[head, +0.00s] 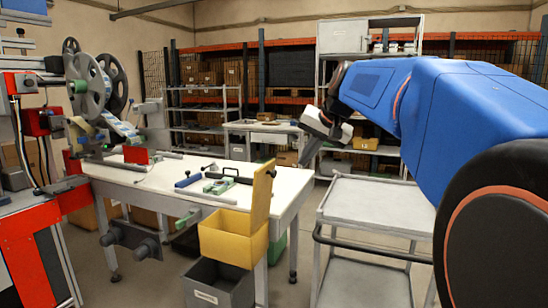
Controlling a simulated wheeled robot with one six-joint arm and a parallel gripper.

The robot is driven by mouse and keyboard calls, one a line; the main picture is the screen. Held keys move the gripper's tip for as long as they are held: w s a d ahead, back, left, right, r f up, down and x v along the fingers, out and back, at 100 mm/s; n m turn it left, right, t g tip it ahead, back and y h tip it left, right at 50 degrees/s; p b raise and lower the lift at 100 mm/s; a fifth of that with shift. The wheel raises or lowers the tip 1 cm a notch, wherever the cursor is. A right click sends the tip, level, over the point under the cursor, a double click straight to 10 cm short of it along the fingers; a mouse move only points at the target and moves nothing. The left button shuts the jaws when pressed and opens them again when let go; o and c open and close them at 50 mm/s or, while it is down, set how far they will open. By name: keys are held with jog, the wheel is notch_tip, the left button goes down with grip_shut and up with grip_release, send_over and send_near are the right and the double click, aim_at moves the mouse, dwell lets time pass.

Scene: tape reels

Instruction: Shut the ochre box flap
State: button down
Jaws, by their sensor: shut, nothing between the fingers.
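The ochre box (226,240) stands low at the front of the white table, at its right corner. Its flap (262,196) is open and stands upright along the box's right side, rising above the table top. My gripper (308,158) hangs up and to the right of the flap, apart from it, with its fingers pointing down. It is shut and empty. My blue arm (420,95) reaches in from the right.
The white table (150,186) holds tools, a black-handled part and a reel machine (95,85). A grey bin (216,286) sits under the ochre box. A grey cart (375,205) with a bare top stands on the right. Shelves line the back.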

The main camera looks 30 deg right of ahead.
jog(key=w+a+f, duration=0.2)
jog(key=w+f, duration=0.3)
jog(key=w, duration=0.2)
jog(key=shift+w+a+f, duration=0.15)
jog(key=shift+w+a, duration=0.15)
jog(key=shift+a, duration=0.05)
jog(key=shift+w+a, duration=0.1)
